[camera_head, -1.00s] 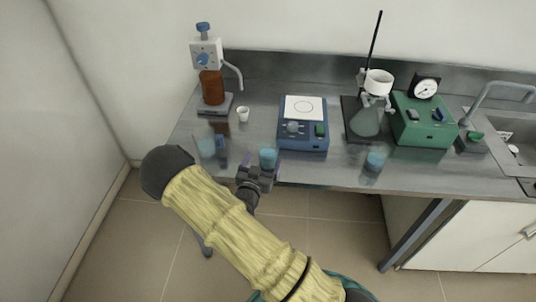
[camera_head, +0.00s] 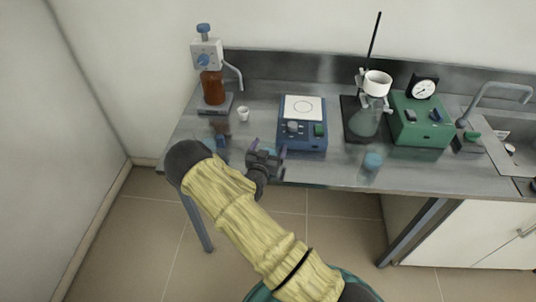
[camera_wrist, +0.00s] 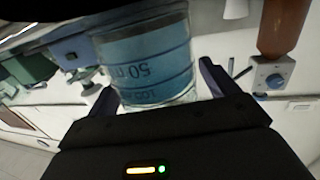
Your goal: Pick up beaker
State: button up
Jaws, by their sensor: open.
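A clear beaker (camera_wrist: 148,62) with blue liquid and volume markings fills the upper middle of the wrist view. My gripper (camera_wrist: 158,82) is open, with one blue-grey finger on each side of the beaker; I cannot tell whether either finger touches it. In the head view my gripper (camera_head: 267,153) is at the front edge of the bench and hides most of this beaker. Another blue beaker (camera_head: 372,162) stands farther right near the bench edge.
A blue hotplate-like device (camera_head: 303,137) stands just behind and right of my gripper. A small white cup (camera_head: 243,114) and a brown dispenser bottle (camera_head: 212,88) are at the back left. A flask on a stand (camera_head: 364,121) and a green device (camera_head: 420,122) are farther right.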

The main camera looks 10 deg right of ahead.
dwell(0.5)
jog(key=c, duration=1.2)
jog(key=shift+r, duration=0.1)
notch_tip(320, 180, up, 10)
jog(key=b, duration=0.2)
